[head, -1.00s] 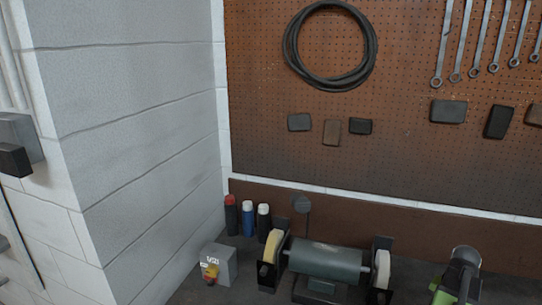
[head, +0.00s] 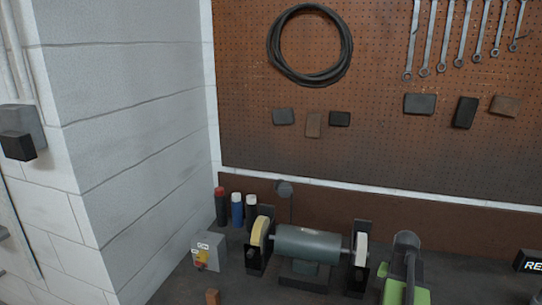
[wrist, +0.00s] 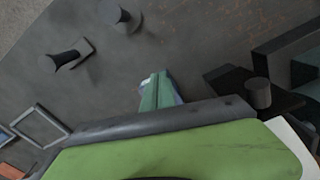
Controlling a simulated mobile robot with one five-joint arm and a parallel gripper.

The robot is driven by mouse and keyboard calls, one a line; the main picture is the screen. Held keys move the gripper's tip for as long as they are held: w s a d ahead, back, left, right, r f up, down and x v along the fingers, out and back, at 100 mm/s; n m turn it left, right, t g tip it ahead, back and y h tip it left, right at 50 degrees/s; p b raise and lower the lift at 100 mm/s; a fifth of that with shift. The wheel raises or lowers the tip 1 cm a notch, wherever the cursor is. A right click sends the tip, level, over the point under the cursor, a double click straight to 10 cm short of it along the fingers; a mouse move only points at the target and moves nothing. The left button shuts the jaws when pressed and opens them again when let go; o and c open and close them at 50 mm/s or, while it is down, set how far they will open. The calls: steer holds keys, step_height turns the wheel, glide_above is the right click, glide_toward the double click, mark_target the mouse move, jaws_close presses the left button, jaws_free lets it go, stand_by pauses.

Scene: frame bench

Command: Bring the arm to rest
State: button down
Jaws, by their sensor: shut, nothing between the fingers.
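My gripper (wrist: 158,88) shows in the wrist view as two narrow teal fingers held together, with nothing between them. They stick out past a dark grey bar and a green body of mine that fills the bottom of that view. Grey bench top (wrist: 190,40) lies beyond the fingers. In the head view, a green and grey part of my arm stands at the lower right, right of the bench grinder (head: 308,243). The fingers cannot be made out there.
A grey switch box (head: 208,252) and several bottles (head: 237,210) stand left of the grinder. A small brown block (head: 212,297) lies in front. A dark sign (head: 528,262) is at the far right. Dark posts (wrist: 65,60) and a square frame (wrist: 38,128) show in the wrist view.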

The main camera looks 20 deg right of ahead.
steer(key=w+a+f+n+b, duration=0.1)
steer(key=w+a, duration=0.3)
steer(key=a, duration=0.7)
steer(key=w+a+f+n+b, duration=0.2)
steer(key=w+a+f+n, duration=0.1)
steer(key=a, duration=0.8)
steer(key=w+a+f+n+b, duration=0.2)
steer(key=w+a, duration=0.4)
steer(key=a, duration=0.5)
steer(key=shift+w+a+n, duration=0.15)
steer(key=shift+w+n, duration=0.15)
steer(key=shift+n, duration=0.5)
steer(key=a+n, duration=0.1)
steer(key=a, duration=0.2)
steer(key=s+a+n, duration=0.1)
steer(key=a, duration=0.2)
steer(key=s+a+b, duration=0.1)
steer(key=a, duration=0.2)
steer(key=shift+f+n, duration=0.4)
steer(key=shift+w, duration=0.1)
steer(key=shift+d, duration=0.1)
